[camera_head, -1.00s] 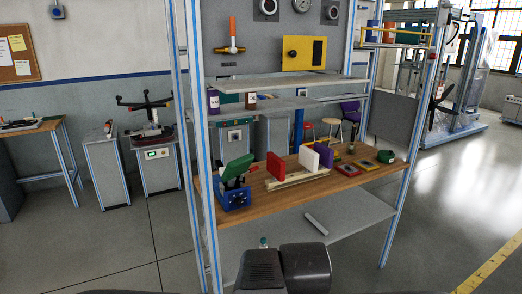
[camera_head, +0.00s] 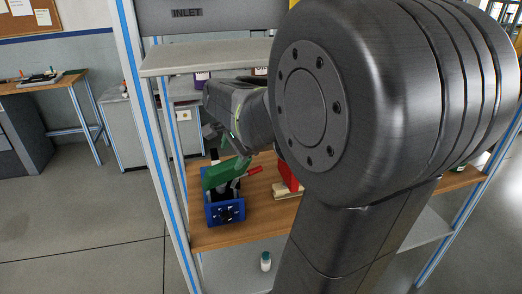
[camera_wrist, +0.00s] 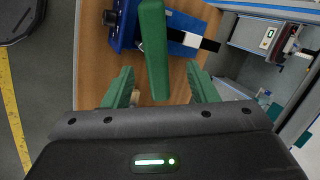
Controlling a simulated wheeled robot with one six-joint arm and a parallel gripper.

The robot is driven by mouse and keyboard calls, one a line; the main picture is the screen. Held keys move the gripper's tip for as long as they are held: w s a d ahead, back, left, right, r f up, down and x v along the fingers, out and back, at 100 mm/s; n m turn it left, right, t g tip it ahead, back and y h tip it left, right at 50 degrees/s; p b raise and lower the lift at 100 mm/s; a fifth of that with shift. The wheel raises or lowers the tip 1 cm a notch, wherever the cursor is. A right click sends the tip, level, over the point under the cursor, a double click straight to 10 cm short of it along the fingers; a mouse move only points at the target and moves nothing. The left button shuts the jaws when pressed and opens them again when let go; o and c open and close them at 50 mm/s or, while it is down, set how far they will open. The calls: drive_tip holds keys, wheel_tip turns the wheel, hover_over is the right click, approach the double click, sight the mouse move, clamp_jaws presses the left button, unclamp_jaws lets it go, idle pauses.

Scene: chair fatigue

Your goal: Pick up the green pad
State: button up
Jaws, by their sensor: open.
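The green pad (camera_wrist: 155,48) shows in the wrist view as a long upright slab, its lower end between my gripper's fingers. In the head view the pad (camera_head: 218,174) stands tilted at the blue box (camera_head: 226,213) on the wooden bench. My gripper (camera_wrist: 160,70) has two green fingers, spread apart, one on each side of the pad with a visible gap to each. In the head view my forearm hides part of the gripper and bench. The blue box also shows in the wrist view (camera_wrist: 125,25), beside and behind the pad.
A red block (camera_head: 289,176) stands on the bench to the right of the box, partly hidden by my arm. A grey shelf (camera_head: 205,57) lies above the bench, and a blue-striped post (camera_head: 150,130) stands at the left. A small white bottle (camera_head: 265,262) stands on the lower shelf.

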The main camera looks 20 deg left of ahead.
sight(230, 163)
drive_tip(key=shift+w+a+f, duration=0.15)
drive_tip(key=shift+a+f, duration=0.05)
drive_tip(key=shift+a, duration=0.05)
drive_tip(key=shift+a+f, duration=0.3)
drive_tip(key=shift+f, duration=0.4)
drive_tip(key=x, duration=0.1)
drive_tip(key=p+x, duration=0.1)
drive_tip(key=x, duration=0.2)
drive_tip(key=shift+w+d+f, duration=0.1)
drive_tip(key=shift+d+f, duration=0.05)
drive_tip(key=shift+d, duration=0.15)
drive_tip(key=shift+w+a+f, duration=0.2)
drive_tip(key=shift+a+f, duration=0.1)
drive_tip(key=shift+f, duration=0.2)
drive_tip(key=shift+f, duration=0.3)
clamp_jaws()
